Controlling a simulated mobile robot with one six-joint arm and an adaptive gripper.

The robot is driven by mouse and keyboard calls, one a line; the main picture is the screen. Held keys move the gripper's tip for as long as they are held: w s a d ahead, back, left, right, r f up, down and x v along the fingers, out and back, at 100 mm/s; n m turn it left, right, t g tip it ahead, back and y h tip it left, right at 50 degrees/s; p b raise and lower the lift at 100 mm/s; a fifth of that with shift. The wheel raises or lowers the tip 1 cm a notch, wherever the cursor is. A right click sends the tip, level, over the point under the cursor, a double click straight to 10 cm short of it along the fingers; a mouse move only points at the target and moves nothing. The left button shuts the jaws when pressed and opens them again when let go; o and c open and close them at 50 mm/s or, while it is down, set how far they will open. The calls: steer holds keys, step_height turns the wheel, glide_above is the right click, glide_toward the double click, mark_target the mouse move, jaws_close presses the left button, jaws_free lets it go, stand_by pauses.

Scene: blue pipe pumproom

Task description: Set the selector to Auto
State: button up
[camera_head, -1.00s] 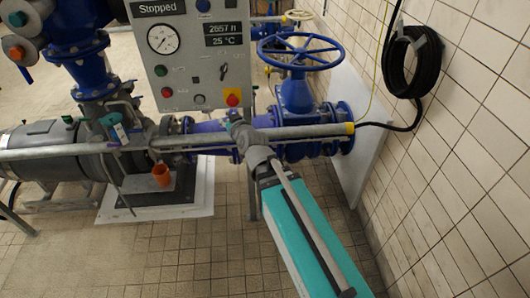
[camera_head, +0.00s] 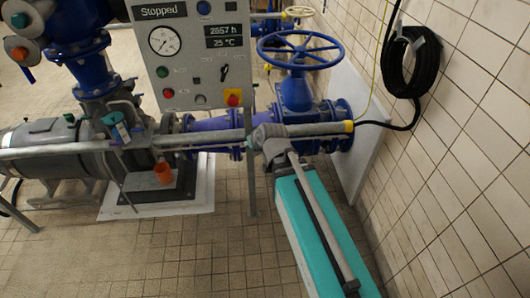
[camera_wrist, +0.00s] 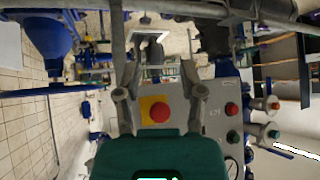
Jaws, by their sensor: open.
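The selector (camera_head: 224,73) is a small black handle at the right of the grey control panel (camera_head: 185,75) in the head view. It stands near upright with a slight tilt; its position marks are too small to read. The display (camera_head: 159,12) above reads "Stopped". In the wrist view my gripper (camera_wrist: 160,92) is open and empty, with one grey finger on each side. The panel appears upside down there, and its red emergency button on a yellow plate (camera_wrist: 160,112) shows between the fingers. My teal palm covers part of the panel; I cannot make out the selector there.
A blue handwheel valve (camera_head: 300,50) stands right of the panel. Red (camera_head: 169,93) and green (camera_head: 163,72) buttons sit left of the selector. A tiled wall with a black cable coil (camera_head: 412,62) bounds the right side.

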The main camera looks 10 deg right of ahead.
steer(key=s+d+f+m+g+h+p, duration=0.1)
steer(key=s+d+f+g, duration=0.1)
steer(key=s+d+g, duration=0.1)
steer(key=shift+s+d, duration=0.6)
steer(key=shift+d, duration=0.1)
steer(key=shift+w+r, duration=0.1)
steer(key=shift+r, duration=0.05)
steer(key=c, duration=0.4)
steer(key=shift+w+a+r+h+p, duration=0.1)
steer(key=shift+w+a+h+p, duration=0.1)
steer(key=shift+h+p, duration=0.2)
steer(key=shift+c, duration=1.4)
steer(key=w+a+r+h+p, duration=0.1)
steer(key=w+r+p, duration=0.1)
steer(key=w+a+r+n+h+p, duration=0.1)
steer(key=w+a+r+h+p, duration=0.1)
steer(key=shift+w+a+h, duration=0.3)
steer(key=shift+w, duration=0.05)
jaws_close()
steer(key=w+a+r+n+t+h+p, duration=0.1)
steer(key=w+a+r+h+p, duration=0.3)
steer(key=a+r, duration=0.5)
steer(key=w+a+r+n+t+h+p, duration=0.1)
steer(key=w+a+r+t+h+p, duration=0.3)
steer(key=a+r, duration=0.6)
step_height(320, 180, up, 2)
steer(key=shift+a+r+h+p, duration=0.1)
steer(key=shift+a+h+p, duration=0.2)
steer(key=shift+p, duration=0.2)
